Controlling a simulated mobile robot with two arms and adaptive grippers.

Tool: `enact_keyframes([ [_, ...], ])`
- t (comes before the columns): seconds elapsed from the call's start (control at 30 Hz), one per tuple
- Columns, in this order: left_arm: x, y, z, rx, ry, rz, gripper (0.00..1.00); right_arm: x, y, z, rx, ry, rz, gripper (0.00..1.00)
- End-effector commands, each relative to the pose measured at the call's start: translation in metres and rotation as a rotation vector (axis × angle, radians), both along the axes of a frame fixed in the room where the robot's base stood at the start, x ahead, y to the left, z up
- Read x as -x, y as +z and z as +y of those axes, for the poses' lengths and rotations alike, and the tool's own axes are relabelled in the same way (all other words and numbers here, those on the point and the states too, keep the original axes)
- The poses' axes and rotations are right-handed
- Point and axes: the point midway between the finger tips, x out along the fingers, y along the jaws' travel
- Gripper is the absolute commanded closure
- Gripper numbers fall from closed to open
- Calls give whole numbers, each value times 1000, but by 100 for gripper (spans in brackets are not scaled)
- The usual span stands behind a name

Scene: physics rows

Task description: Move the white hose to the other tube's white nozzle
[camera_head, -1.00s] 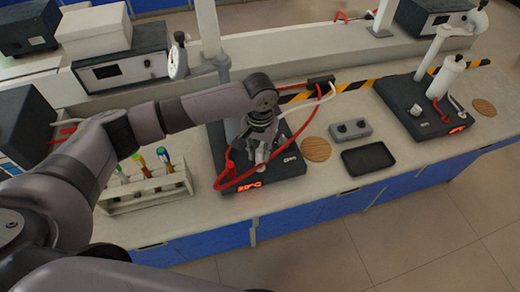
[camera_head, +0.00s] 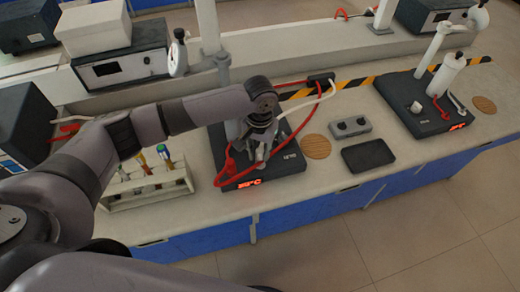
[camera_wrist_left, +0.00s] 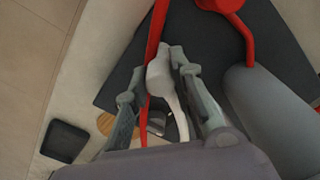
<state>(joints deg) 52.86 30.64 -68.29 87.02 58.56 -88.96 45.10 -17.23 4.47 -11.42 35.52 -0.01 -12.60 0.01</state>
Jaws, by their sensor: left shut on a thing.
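My left gripper (camera_head: 262,156) is low over the front of the left black stand base (camera_head: 288,164). In the left wrist view, its fingers (camera_wrist_left: 160,85) are shut on the white end of the white hose (camera_wrist_left: 160,76). The white hose also shows in the head view (camera_head: 302,122), running back to a black block. A grey tube (camera_wrist_left: 255,100) stands close beside the gripper in the wrist view; in the head view the arm mostly hides it. I cannot make out its nozzles. Another white tube (camera_head: 447,76) stands upright on the right base. My right gripper is not in view.
A red hose (camera_head: 286,146) loops around the gripper and over the left base. A test tube rack (camera_head: 150,192) stands to the left. A round cork mat (camera_head: 316,147), grey knob box (camera_head: 350,128) and black tray (camera_head: 368,156) lie between the two stands.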

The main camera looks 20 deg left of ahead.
Motion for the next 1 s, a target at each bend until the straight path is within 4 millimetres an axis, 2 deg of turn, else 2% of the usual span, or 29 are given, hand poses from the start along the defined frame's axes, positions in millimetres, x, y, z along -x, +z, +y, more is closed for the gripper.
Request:
enact_keyframes([
  [1.0, 0, -11, 0, 0, 0, 0, 100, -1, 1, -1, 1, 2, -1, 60],
])
